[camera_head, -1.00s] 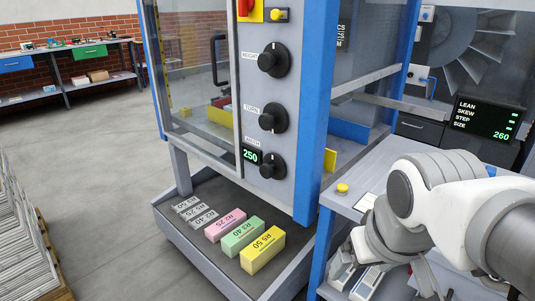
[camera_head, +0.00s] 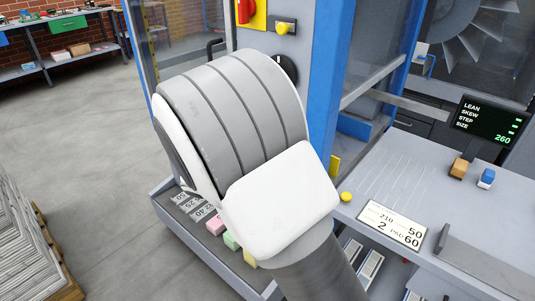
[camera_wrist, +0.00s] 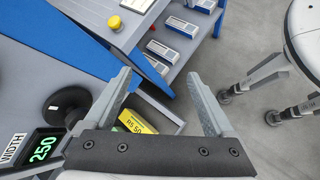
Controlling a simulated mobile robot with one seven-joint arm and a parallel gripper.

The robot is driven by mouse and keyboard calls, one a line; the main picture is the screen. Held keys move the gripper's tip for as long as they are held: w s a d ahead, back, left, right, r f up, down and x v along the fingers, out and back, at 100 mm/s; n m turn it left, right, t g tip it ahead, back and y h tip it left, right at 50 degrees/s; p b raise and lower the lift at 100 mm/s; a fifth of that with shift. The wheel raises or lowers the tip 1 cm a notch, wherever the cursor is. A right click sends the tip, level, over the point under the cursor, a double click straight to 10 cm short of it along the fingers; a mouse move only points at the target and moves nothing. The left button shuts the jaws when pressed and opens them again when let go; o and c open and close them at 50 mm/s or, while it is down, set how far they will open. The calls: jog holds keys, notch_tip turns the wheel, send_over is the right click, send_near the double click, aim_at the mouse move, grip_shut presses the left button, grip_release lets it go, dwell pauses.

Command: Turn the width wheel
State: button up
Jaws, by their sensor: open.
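The black width wheel (camera_wrist: 68,105) is at the left in the wrist view, beside a green display (camera_wrist: 43,148) reading 250 and a WIDTH label (camera_wrist: 12,149). My gripper (camera_wrist: 162,82) is open, with nothing between its fingers. Only part of the topmost black knob (camera_head: 288,70) shows there above my arm.
A yellow R5 50 block (camera_wrist: 133,121) shows beyond the fingers. A screen (camera_head: 490,122) reads SIZE 260. The side table has a number card (camera_head: 392,226) and a yellow button (camera_head: 346,197). A blue frame post (camera_head: 325,80) stands beside the panel. Open floor lies left.

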jog(key=w+a+f+n+t+h+p, duration=0.1)
jog(key=a+f+n+t+p, duration=0.15)
jog(key=a+n+t, duration=0.45)
jog(key=a+f+n+t+p, duration=0.2)
jog(key=a+n+t+p, duration=0.3)
jog(key=a, duration=0.4)
jog(key=b+x, duration=0.2)
jog(key=x, duration=1.5)
jog(key=shift+w+d+n, duration=0.15)
jog(key=shift+d+n, duration=0.2)
jog(key=shift+n, duration=0.05)
jog(key=c, duration=1.4)
jog(key=shift+o, duration=0.2)
jog(key=shift+m, duration=0.3)
